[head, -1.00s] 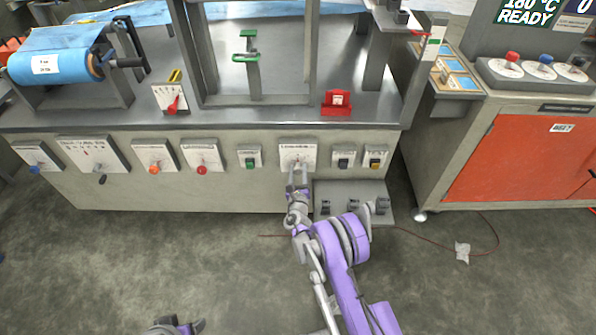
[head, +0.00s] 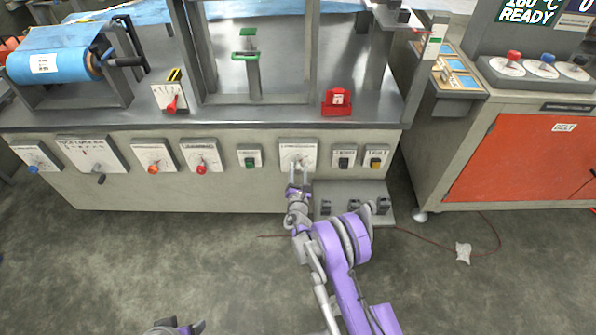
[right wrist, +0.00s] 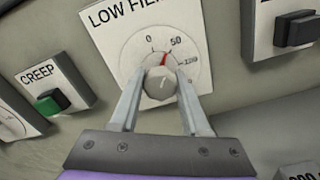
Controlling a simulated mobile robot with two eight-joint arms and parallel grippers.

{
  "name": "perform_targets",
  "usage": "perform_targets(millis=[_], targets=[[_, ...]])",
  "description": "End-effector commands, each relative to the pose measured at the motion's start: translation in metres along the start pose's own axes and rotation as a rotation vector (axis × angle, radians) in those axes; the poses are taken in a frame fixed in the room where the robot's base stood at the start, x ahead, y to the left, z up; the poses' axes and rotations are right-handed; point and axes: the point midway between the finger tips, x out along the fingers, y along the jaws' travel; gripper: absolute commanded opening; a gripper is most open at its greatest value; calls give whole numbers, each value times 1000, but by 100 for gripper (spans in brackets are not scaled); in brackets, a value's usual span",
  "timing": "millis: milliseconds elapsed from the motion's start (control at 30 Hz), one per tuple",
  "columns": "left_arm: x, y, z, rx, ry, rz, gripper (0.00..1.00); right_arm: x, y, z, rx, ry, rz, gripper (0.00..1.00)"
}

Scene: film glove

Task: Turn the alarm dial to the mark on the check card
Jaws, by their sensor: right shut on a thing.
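The dial plate (right wrist: 205,60) reads "LOW FI…", the rest cut off, with a scale showing 0, 50 and 100. Its grey knob (right wrist: 160,84) sits between the two fingers of my right gripper (right wrist: 162,76), which is shut on it. A red pointer shows above the knob, between 0 and 50, nearer 50. In the head view the dial plate (head: 298,147) is on the bench front, with my right gripper (head: 299,172) at it. My left gripper (head: 175,328) is partly cut off at the bottom edge. I cannot make out the check card for certain.
Beside the dial are a green CREEP switch (right wrist: 48,103) and a black switch (head: 343,160). Further left are dials with red (head: 202,170) and orange knobs. A low grey shelf (head: 350,200) juts out below right.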

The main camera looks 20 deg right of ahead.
Motion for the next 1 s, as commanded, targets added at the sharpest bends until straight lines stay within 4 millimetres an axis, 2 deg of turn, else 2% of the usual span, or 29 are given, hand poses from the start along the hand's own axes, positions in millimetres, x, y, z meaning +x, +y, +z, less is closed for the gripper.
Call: perform_targets(millis=[1000], targets=[[-10, 0, -3, 0, 3, 0, 67, 0, 1, 1, 966, 1, 0, 0]])
